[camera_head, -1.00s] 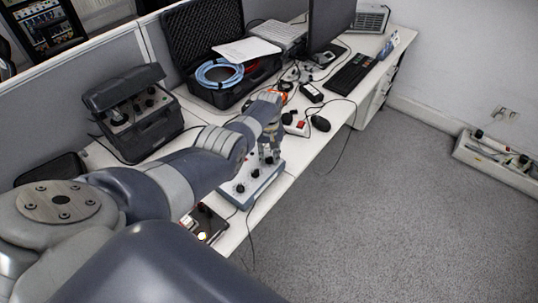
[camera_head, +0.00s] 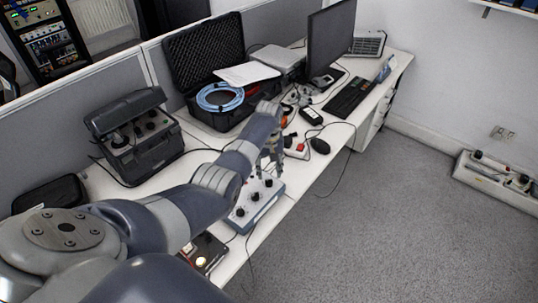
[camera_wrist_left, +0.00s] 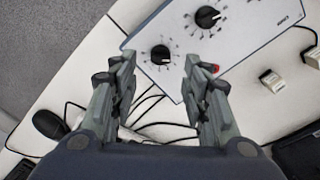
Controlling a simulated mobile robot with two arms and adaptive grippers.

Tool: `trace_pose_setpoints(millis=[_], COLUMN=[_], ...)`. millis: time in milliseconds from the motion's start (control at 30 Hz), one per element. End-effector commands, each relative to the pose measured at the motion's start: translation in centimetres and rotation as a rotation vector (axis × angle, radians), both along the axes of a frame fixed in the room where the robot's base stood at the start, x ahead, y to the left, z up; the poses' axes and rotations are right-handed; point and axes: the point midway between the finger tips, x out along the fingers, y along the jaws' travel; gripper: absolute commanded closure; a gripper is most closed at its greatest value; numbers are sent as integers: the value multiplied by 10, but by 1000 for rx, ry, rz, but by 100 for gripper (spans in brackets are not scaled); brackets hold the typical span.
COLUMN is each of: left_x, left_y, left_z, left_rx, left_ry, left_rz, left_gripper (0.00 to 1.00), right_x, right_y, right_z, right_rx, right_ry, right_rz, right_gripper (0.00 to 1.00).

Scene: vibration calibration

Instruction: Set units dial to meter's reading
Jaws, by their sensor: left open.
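A blue-grey box (camera_head: 262,207) with a pale panel and several black dials stands at the table's front edge in the head view. In the left wrist view the box (camera_wrist_left: 235,35) shows a lower dial (camera_wrist_left: 160,55) and an upper dial (camera_wrist_left: 208,17), each ringed by tick marks, and a small red part. Panel lettering is too small to read. My left gripper (camera_head: 271,168) is over the far end of the box. In the wrist view its open fingers (camera_wrist_left: 160,62) appear on either side of the lower dial; contact cannot be told. I cannot identify a meter reading. My right gripper is not in view.
A dark case with knobs (camera_head: 146,148) and an open black case with blue cable (camera_head: 219,97) stand behind my arm. A mouse (camera_head: 320,146), cables and a keyboard (camera_head: 350,97) lie farther right. A small device with a lit lamp (camera_head: 201,262) sits nearer.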

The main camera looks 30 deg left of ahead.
Motion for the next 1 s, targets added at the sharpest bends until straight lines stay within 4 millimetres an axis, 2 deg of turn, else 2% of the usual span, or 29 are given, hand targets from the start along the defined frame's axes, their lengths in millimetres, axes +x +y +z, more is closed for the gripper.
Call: trace_pose_setpoints(millis=[200,400,600,1000], left_x=[0,0,0,0], left_y=[0,0,0,0], left_z=[36,61,69,69], left_rx=[0,0,0,0], left_ry=[-4,-1,0,0], left_rz=[0,0,0,0], left_gripper=[57,57,57,57], right_x=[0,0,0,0], right_y=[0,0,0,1], right_z=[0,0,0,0], right_rx=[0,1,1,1], right_ry=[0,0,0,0], right_rz=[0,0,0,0], right_gripper=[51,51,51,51])
